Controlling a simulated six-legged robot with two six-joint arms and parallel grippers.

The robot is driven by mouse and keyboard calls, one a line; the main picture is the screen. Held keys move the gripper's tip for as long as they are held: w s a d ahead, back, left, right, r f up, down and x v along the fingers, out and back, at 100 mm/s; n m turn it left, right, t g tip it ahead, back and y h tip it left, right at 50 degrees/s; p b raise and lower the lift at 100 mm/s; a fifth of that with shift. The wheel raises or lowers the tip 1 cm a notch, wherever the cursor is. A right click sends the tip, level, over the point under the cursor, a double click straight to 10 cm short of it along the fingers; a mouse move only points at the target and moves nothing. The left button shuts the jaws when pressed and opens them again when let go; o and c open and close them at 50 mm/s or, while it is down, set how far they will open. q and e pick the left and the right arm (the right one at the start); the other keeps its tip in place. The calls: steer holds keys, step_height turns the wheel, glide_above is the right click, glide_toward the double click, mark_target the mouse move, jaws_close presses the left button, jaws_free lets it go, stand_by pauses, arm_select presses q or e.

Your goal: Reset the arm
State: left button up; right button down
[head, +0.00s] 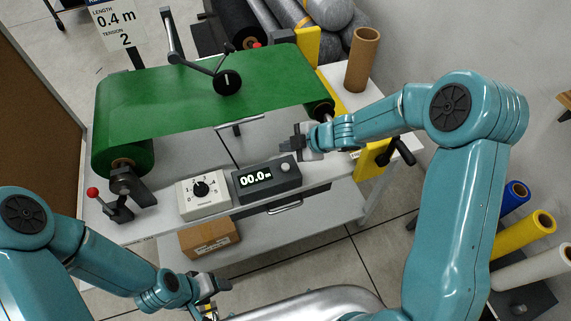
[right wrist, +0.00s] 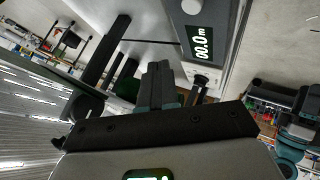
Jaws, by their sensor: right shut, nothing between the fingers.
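My right gripper (head: 287,146) is shut and empty above the white table, near the counter box. In the right wrist view its dark fingers (right wrist: 157,82) are together with nothing between them. My left gripper (head: 221,284) hangs low at the front, off the table; its jaws are too small to read. A jointed black arm (head: 196,66) with a round black wheel (head: 228,81) reaches over the green sheet (head: 160,100), its wheel at the sheet's surface. The grey counter box (head: 268,180) reads "00.0 m"; its display (right wrist: 203,43) also shows in the right wrist view.
A white dial box (head: 202,195) stands left of the counter. A red-knobbed lever (head: 110,204) is at the table's left corner and a black crank handle (head: 401,152) at its right. A cardboard tube (head: 362,60) stands at back right. A sign (head: 118,25) reads 0.4 m, tension 2.

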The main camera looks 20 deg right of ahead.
stand_by(0.4)
steer(key=s+a+f+m, duration=0.1)
steer(key=f, duration=0.1)
steer(key=s+a+f+m+b, duration=0.1)
steer(key=s+f+m, duration=0.1)
steer(key=s+a+f+m+g, duration=0.1)
steer(key=s+f+m, duration=0.1)
steer(key=shift+s+f, duration=0.1)
steer(key=shift+f, duration=0.25)
steer(key=s+a+f+m+g+h+b, duration=0.1)
steer(key=s+f+m+g, duration=0.1)
steer(key=s+f+m, duration=0.5)
steer(key=s+f+m+g+h+b, duration=0.1)
steer(key=s+f+m, duration=0.5)
steer(key=s, duration=0.8)
steer(key=shift+s+a+f+m+g+b, duration=0.35)
steer(key=shift+m+g+b, duration=0.25)
steer(key=shift+m+g, duration=0.4)
steer(key=shift+w, duration=0.1)
